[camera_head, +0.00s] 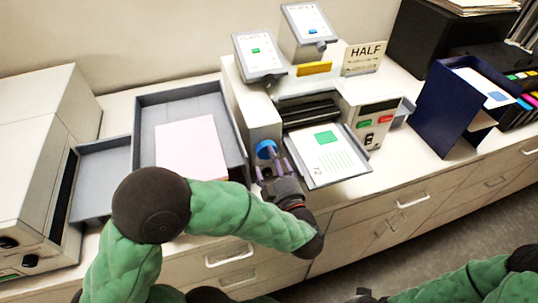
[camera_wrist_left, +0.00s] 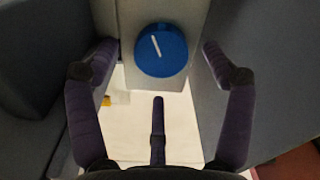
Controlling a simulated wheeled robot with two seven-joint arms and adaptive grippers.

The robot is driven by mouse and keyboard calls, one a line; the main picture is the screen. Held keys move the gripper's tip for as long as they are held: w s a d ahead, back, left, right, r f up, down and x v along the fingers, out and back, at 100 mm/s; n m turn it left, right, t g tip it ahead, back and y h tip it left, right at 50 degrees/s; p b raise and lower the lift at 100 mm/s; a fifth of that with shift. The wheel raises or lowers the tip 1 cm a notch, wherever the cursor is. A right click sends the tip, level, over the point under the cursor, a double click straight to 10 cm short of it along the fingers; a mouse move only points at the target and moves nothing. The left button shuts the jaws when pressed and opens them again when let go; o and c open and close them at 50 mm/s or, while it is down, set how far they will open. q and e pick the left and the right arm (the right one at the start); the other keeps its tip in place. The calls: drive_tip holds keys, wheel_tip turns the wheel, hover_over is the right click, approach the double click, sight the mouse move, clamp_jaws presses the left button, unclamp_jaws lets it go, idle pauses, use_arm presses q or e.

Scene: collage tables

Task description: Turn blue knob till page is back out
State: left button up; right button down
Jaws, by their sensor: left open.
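The blue knob (camera_head: 265,149) is on the front of a white and grey machine (camera_head: 257,118). In the left wrist view the blue knob (camera_wrist_left: 161,50) faces me, with a white line on it tilted slightly to the left. My left gripper (camera_head: 270,172) is just in front of the knob. Its purple fingers are spread open in the left wrist view (camera_wrist_left: 160,70), one on each side of the knob and apart from it. A white page (camera_head: 322,157) with a green rectangle lies on the machine's front tray (camera_head: 352,172). The right gripper's fingers cannot be made out.
A grey tray (camera_head: 148,101) with pale pink paper (camera_head: 190,146) is left of the machine. A white box-shaped device (camera_head: 35,150) stands at far left. A dark blue holder (camera_head: 437,105) is at right. A HALF sign (camera_head: 363,58) and two small screens stand at the back.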

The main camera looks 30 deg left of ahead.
sight(268, 153)
use_arm(q)
drive_tip(key=shift+x, duration=1.75)
drive_tip(key=shift+s, duration=0.1)
drive_tip(key=c, duration=1.1)
